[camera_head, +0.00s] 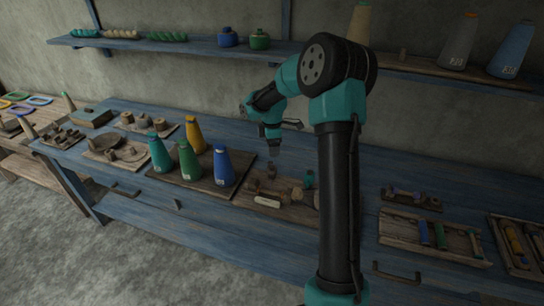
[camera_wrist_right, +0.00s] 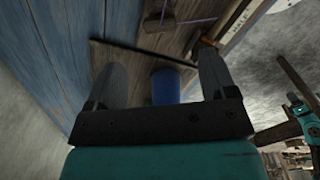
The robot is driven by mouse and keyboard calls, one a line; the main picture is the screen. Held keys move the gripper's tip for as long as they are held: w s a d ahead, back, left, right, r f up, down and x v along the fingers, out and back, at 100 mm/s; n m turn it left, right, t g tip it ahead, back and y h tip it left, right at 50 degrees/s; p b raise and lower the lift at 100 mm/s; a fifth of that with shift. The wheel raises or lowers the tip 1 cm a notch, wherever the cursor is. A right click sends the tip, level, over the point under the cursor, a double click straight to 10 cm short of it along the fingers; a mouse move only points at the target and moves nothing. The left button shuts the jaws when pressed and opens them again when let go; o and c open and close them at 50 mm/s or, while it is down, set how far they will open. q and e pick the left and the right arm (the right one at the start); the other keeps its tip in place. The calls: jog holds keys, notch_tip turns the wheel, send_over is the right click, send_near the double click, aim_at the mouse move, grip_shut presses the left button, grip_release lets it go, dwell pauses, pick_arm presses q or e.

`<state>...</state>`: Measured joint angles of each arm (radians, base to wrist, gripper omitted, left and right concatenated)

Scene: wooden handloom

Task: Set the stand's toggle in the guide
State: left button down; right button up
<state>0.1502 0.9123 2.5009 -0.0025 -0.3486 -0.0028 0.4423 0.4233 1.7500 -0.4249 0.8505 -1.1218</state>
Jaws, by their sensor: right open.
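My right gripper (camera_head: 273,148) points down over the blue bench, above the back of a small wooden board (camera_head: 240,199) and right of the cones. In the right wrist view its two fingers (camera_wrist_right: 162,68) are apart, and a blue rounded thing (camera_wrist_right: 167,88) shows between them, seemingly beyond and not held. The small board bears several little pieces, among them a pale bar (camera_head: 267,202) and a green-topped peg (camera_head: 309,180). I cannot tell which piece is the toggle or which part is the guide. My left gripper is not in the head view.
Yellow (camera_head: 195,137), green (camera_head: 189,161), teal (camera_head: 159,154) and blue (camera_head: 224,169) cones stand close to the right gripper's left. A tray (camera_head: 403,240) with spools lies to the right. A shelf (camera_head: 190,48) runs along the wall. The bench's front strip is mostly clear.

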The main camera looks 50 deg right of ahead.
notch_tip(320, 180, up, 8)
dwell(0.8)
